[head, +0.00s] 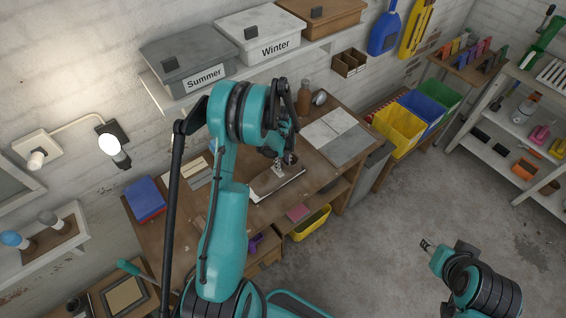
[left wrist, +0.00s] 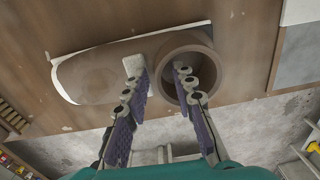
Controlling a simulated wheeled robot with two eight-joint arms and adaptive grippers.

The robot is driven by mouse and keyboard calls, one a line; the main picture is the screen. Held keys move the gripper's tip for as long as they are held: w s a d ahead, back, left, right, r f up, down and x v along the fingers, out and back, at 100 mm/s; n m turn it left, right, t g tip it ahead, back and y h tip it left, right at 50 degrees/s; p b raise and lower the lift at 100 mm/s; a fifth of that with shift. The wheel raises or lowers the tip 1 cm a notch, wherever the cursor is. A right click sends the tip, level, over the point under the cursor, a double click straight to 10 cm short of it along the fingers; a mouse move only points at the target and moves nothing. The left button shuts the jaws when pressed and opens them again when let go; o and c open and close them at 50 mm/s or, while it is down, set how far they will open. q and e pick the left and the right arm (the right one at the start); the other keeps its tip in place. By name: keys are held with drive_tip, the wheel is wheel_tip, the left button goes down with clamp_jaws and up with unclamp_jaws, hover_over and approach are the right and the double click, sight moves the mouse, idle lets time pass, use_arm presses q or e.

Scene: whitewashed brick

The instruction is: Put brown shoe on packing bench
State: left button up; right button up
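The brown shoe (head: 270,180) lies on the wooden bench (head: 318,174), with a white sole edge along its side. In the left wrist view the shoe (left wrist: 95,75) has its toe to the left and its round collar opening to the right. My left gripper (head: 284,160) is right over the shoe. Its fingers, also in the left wrist view (left wrist: 163,82), are apart: one is over the collar opening, the other beside the collar's left edge. Whether they touch the shoe is unclear. My right gripper (head: 427,245) is far right above the floor; its finger opening is too small to judge.
Grey mats (head: 338,135), a brown bottle (head: 305,97) and a blue box (head: 145,198) are on the bench. A shelf above holds lidded boxes marked Summer (head: 200,77) and Winter (head: 272,47). Yellow, blue and green bins (head: 398,127) stand to the right. The floor on the right is clear.

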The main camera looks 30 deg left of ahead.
use_arm(q)
drive_tip(key=s+d+r+n+t, duration=0.1)
drive_tip(key=s+d+r+n, duration=0.15)
drive_tip(key=r, duration=0.75)
drive_tip(key=s+d+r+n+t, duration=0.1)
drive_tip(key=d+r+n, duration=0.15)
drive_tip(key=r, duration=0.75)
drive_tip(key=s+d+r+n+t, duration=0.2)
drive_tip(key=s+d+r+n, duration=0.1)
drive_tip(key=s+d+n, duration=0.2)
drive_tip(key=s+d+r+n+t, duration=0.3)
drive_tip(key=s+d+n, duration=0.2)
drive_tip(key=s+n, duration=0.5)
drive_tip(key=shift+s+d+r+n, duration=0.15)
drive_tip(key=shift+d+n, duration=0.05)
drive_tip(key=shift+n, duration=1)
wheel_tip(320, 180, down, 19)
drive_tip(key=b, duration=1.8)
drive_tip(key=shift+r, duration=0.2)
